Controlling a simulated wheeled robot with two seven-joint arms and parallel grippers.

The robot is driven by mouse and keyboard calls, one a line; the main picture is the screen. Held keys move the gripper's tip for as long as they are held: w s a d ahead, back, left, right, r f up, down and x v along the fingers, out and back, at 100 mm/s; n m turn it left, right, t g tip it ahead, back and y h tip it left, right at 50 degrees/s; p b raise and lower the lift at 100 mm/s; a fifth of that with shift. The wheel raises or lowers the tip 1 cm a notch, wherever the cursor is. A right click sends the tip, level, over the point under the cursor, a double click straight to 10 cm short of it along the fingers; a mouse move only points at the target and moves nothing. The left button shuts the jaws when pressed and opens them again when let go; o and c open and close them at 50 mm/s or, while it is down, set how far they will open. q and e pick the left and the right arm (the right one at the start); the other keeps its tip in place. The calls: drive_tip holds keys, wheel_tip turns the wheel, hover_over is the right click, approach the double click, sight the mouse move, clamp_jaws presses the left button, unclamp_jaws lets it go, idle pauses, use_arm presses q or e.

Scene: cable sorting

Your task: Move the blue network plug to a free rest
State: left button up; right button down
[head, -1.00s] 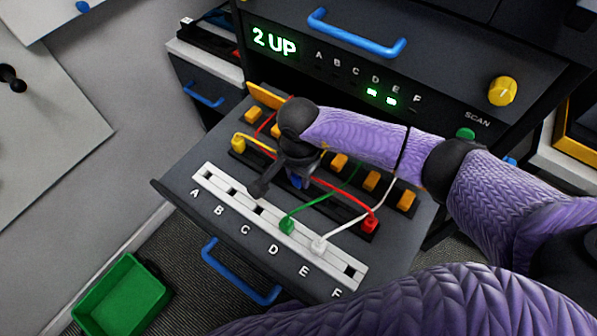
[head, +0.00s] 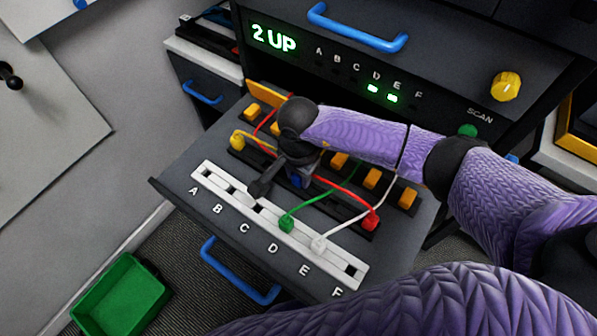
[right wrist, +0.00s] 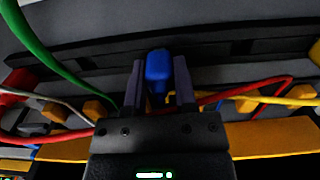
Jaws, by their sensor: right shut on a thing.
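The blue network plug (right wrist: 158,72) is between the two fingers of my right gripper (right wrist: 158,85) in the right wrist view. The fingers are shut on it. In the head view a bit of the blue plug (head: 297,181) shows below my right gripper (head: 292,178), over the dark rest strip behind the white lettered port strip (head: 215,181). I cannot tell whether the plug touches the rest. A yellow plug (head: 237,140) and a red plug (head: 370,221) sit along the dark strip. A green plug (head: 286,224) is at D and a white plug (head: 318,244) at E. My left gripper is not in view.
Green, red, yellow and white cables cross the tray (head: 175,178) around my gripper. Orange blocks (head: 372,179) line its back. The panel (head: 440,75) behind reads "2 UP", with lights lit under D and E. A green bin (head: 122,297) stands on the floor at left.

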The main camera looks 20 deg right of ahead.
unclamp_jaws()
idle(0.4)
wheel_tip(320, 180, up, 7)
drive_tip(key=p, duration=0.5)
drive_tip(key=shift+r, duration=0.1)
idle(0.5)
